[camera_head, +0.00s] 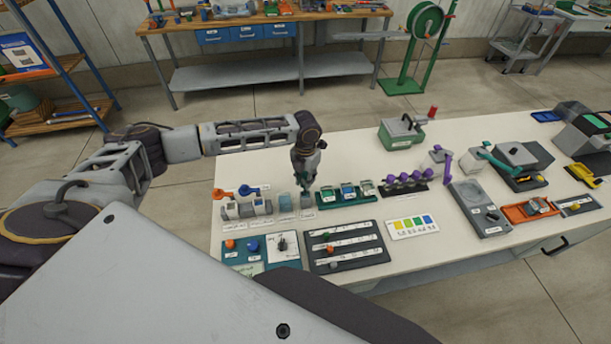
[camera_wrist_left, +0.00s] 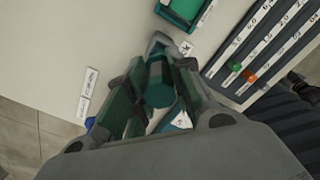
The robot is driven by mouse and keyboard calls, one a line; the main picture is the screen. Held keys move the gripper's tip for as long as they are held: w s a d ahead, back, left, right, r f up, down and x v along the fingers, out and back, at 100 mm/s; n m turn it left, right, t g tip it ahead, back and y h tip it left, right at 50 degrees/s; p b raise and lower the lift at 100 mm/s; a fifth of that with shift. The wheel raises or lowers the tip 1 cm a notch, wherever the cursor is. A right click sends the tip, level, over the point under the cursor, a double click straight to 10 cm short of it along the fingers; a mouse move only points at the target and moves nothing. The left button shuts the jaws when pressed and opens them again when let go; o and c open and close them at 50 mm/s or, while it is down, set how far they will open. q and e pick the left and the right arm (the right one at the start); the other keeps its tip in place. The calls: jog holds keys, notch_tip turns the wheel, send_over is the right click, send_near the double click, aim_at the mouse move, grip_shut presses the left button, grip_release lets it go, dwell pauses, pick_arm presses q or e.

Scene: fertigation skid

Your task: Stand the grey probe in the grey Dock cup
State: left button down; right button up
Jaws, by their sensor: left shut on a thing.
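I cannot make out the grey probe or the grey Dock cup for sure. Grey upright pieces (camera_head: 232,209) stand left of the gripper. My right gripper is not in view.
A green rack (camera_head: 330,199) is close right of the gripper, with purple pieces (camera_head: 405,179) beyond. A slotted dark panel (camera_head: 346,262) and a teal panel (camera_head: 242,258) lie in front. A green-grey box (camera_head: 402,130) stands behind. Bare tabletop (camera_head: 350,150) lies behind the rack.

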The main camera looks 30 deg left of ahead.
aim_at(306, 194)
pick_arm(q)
jog(key=shift+f, duration=0.9)
jog(key=shift+f+b, duration=0.5)
jog(key=shift+f, duration=1.35)
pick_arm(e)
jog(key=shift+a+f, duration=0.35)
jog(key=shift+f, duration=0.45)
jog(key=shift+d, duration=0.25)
pick_arm(q)
jog(key=c, duration=1.2)
grip_release()
jog(key=shift+o, duration=0.2)
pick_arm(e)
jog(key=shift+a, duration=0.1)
